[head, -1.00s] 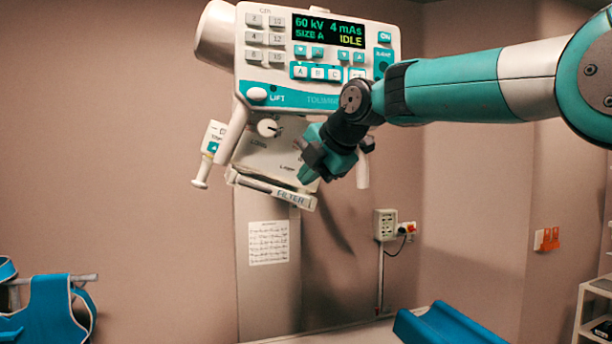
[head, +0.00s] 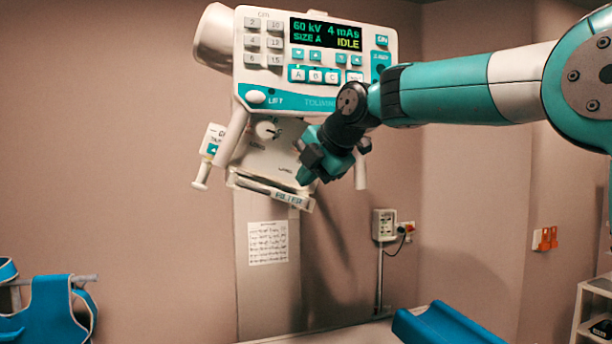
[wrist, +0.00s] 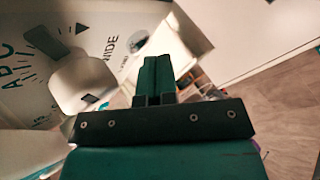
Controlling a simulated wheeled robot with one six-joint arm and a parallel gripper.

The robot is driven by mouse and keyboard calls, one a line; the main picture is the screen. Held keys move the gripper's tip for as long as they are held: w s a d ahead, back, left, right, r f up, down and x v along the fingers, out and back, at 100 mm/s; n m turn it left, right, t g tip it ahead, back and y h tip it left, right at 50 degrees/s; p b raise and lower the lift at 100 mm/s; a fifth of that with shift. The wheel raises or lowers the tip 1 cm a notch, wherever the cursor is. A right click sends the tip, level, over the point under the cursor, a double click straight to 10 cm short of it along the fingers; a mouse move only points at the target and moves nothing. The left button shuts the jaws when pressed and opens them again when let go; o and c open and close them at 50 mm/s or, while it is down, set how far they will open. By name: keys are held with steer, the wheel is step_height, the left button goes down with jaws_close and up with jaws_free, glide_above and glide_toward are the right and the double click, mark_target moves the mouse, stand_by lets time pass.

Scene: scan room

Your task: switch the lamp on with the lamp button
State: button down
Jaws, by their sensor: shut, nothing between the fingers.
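My gripper (head: 305,178) is shut and empty. In the head view it points down and left in front of the lower right part of the white collimator box (head: 258,158), under the control panel. In the wrist view its closed green fingers (wrist: 154,75) stand just right of a small blurred label on the white face, seemingly the lamp label (wrist: 125,66). The lamp button itself is not clear in either view; the fingers or the wrist may hide it. I cannot tell whether the fingertips touch the face. No lamp light is visible.
The control panel (head: 275,45) above reads IDLE. A round knob (head: 268,129) sits left of my gripper and shows large in the wrist view (wrist: 85,85). White handles (head: 231,137) flank the box. The filter tray (head: 262,190) juts out below.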

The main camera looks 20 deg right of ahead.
steer(key=shift+w+b, duration=0.15)
steer(key=shift+b, duration=0.4)
stand_by(0.4)
steer(key=shift+s+f+b, duration=0.1)
steer(key=shift+s+b, duration=1.6)
steer(key=shift+s, duration=0.85)
